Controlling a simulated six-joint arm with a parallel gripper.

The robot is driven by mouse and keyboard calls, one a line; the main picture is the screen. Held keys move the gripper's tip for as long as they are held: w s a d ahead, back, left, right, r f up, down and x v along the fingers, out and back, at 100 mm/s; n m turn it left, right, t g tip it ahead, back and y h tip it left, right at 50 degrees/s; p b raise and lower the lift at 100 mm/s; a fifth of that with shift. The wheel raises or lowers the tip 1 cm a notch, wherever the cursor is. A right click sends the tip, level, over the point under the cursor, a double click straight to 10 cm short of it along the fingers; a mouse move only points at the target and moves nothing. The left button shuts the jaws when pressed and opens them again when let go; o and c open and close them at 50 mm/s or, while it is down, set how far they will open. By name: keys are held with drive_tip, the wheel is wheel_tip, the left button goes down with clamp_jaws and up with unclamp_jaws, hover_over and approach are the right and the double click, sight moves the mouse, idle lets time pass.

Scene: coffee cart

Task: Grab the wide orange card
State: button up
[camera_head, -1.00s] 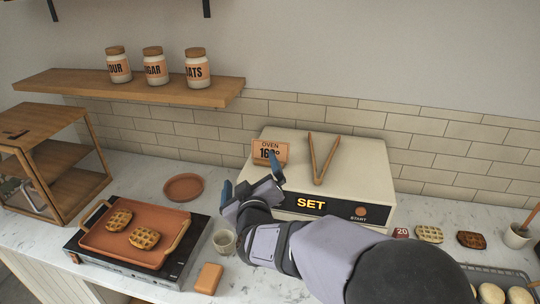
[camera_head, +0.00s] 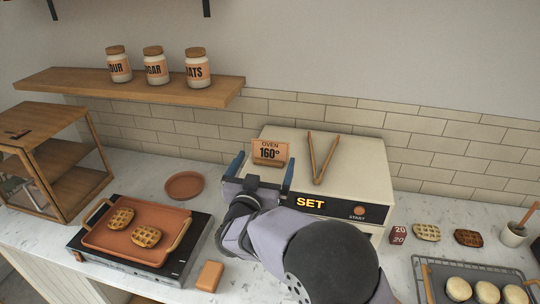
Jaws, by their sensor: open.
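The wide orange card (camera_head: 270,149), reading "OVEN 160°", stands upright in a small holder on the front left part of the cream oven's top (camera_head: 352,152). My gripper (camera_head: 262,170) is open in front of the oven, with one blue finger to the left of the card and the other at its lower right. The card's face shows between them. Nothing is between the fingers that I can see as gripped. I cannot tell how far the fingertips are from the card in depth.
Wooden tongs (camera_head: 322,157) lie on the oven right of the card. The oven display (camera_head: 307,202) reads "SET". An orange tray (camera_head: 135,238) with waffles is at left, a round terracotta plate (camera_head: 184,186) behind it. A wooden shelf (camera_head: 130,90) with jars hangs above.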

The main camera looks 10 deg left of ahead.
sight(270, 147)
drive_tip(key=shift+w+r+p, duration=0.3)
drive_tip(key=shift+w+p, duration=0.2)
drive_tip(key=shift+p, duration=0.05)
drive_tip(key=w+p, duration=0.2)
drive_tip(key=w, duration=0.1)
drive_tip(key=shift+a, duration=0.1)
drive_tip(key=shift+w+f, duration=0.1)
drive_tip(key=shift+w, duration=0.45)
drive_tip(key=c, duration=0.9)
